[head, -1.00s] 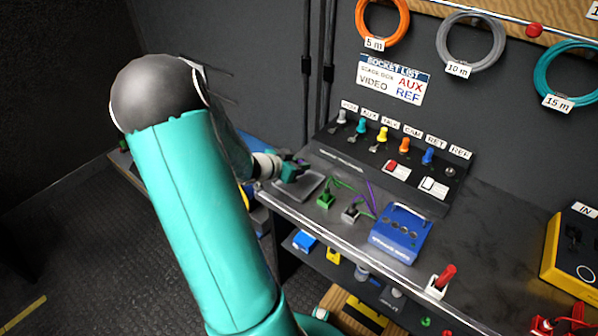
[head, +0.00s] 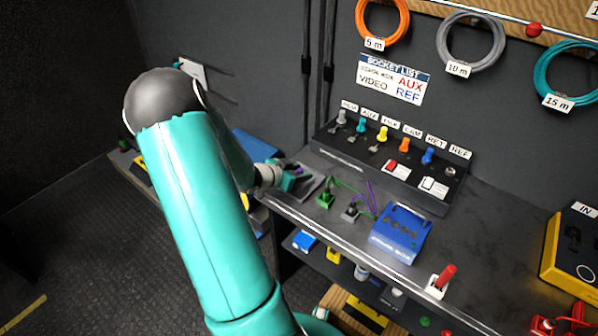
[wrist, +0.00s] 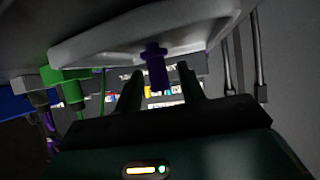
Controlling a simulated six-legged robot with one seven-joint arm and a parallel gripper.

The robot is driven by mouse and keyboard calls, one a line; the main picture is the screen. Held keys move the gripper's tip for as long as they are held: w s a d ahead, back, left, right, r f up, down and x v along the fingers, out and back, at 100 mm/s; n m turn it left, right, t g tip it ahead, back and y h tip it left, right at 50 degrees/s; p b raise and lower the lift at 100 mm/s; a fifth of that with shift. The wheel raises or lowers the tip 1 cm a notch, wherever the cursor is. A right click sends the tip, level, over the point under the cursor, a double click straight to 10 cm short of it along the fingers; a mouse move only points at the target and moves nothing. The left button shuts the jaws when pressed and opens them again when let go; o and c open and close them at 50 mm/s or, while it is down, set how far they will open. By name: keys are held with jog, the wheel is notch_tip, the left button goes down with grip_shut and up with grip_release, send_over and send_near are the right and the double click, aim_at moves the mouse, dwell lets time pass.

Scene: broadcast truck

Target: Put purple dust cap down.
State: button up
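The purple dust cap (wrist: 156,66) is in the middle of the wrist view, overlapping the pale tray (wrist: 95,45). It appears to rest on the tray, though the contact is hard to make out. My gripper (wrist: 160,90) is open, with one finger on each side of the cap and visible gaps between. In the head view, my gripper (head: 294,176) is at the left end of the bench, beside the grey tray (head: 312,189). Only a small purple patch shows there, and my gripper and arm hide much of the tray.
A green connector (head: 325,200) and a grey connector (head: 350,212) with cables stand right of the tray. A blue box (head: 401,232) is beyond them. The socket panel (head: 390,165) stands behind. The bench front edge (head: 320,230) runs close by.

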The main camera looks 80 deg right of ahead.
jog(key=shift+r, duration=0.15)
jog(key=v, duration=1.2)
jog(key=shift+w, duration=0.1)
